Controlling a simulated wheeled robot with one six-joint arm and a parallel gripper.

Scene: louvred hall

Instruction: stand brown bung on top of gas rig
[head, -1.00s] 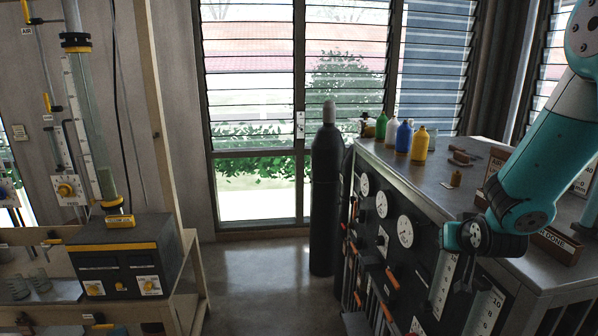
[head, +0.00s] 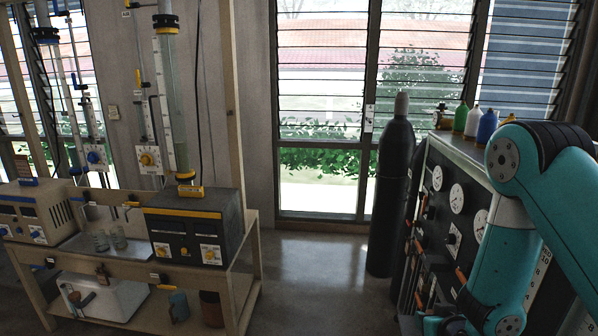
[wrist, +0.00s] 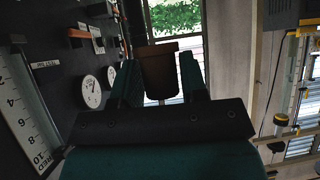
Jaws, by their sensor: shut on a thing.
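The brown bung (wrist: 161,76) shows in the wrist view between the two dark green fingers of my gripper (wrist: 160,84), which is shut on it. The gas rig (head: 436,205) is the dark cabinet with round gauges at the right of the head view. Its gauge panel also fills the left of the wrist view (wrist: 72,62). In the head view my arm hangs in front of the rig and hides much of its panel and top. The gripper end is low at the bottom edge there, and the bung cannot be made out.
Green (head: 461,117), white (head: 473,121) and blue (head: 487,126) bottles stand on the rig's top at the back. A tall black gas cylinder (head: 391,190) stands left of the rig. A bench (head: 245,290) with black apparatus (head: 197,235) is at left. Open floor lies between.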

